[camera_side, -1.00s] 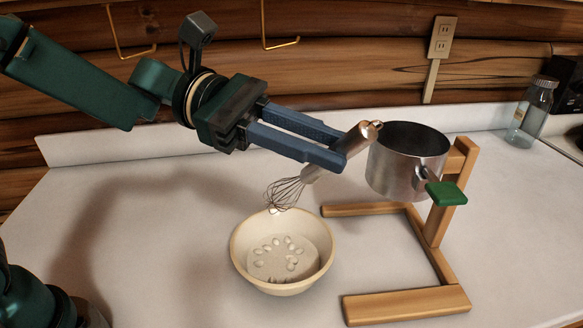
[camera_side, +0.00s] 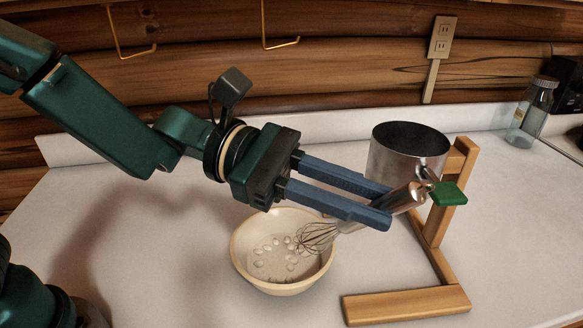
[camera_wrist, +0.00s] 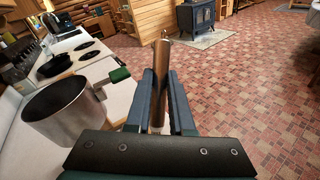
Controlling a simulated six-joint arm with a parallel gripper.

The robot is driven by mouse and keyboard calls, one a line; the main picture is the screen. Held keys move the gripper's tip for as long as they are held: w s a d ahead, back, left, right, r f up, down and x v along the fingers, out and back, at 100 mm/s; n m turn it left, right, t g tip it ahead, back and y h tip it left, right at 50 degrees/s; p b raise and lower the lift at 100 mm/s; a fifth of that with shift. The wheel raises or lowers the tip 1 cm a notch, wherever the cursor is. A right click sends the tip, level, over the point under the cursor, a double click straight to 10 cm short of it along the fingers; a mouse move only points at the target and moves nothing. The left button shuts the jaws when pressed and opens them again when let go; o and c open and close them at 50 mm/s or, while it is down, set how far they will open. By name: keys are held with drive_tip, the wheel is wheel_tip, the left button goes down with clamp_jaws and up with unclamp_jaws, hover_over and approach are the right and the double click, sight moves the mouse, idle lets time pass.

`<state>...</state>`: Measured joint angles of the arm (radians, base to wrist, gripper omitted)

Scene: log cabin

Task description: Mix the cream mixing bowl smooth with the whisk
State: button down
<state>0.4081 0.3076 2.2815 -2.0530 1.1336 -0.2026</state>
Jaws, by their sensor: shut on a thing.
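The cream mixing bowl (camera_side: 243,262) sits on the white counter and holds a pale mixture with several light lumps (camera_side: 270,262). I cannot tell whether the wires touch the mixture. In the wrist view the whisk handle (camera_wrist: 160,85) stands between my two fingers, and the bowl is out of view there.
A glass jar (camera_side: 531,115) stands at the back right.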

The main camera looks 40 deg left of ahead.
sight(323, 223)
drive_tip(key=shift+w+a+f, duration=0.2)
drive_tip(key=shift+a+f, duration=0.6)
drive_tip(key=shift+f, duration=0.4)
drive_tip(key=shift+w+a+f, duration=0.25)
drive_tip(key=shift+a+f, duration=0.55)
drive_tip(key=shift+f, duration=0.35)
drive_tip(key=shift+w+a+f, duration=0.2)
drive_tip(key=shift+a+f, duration=0.6)
drive_tip(key=shift+f, duration=0.4)
drive_tip(key=shift+w+d, duration=0.15)
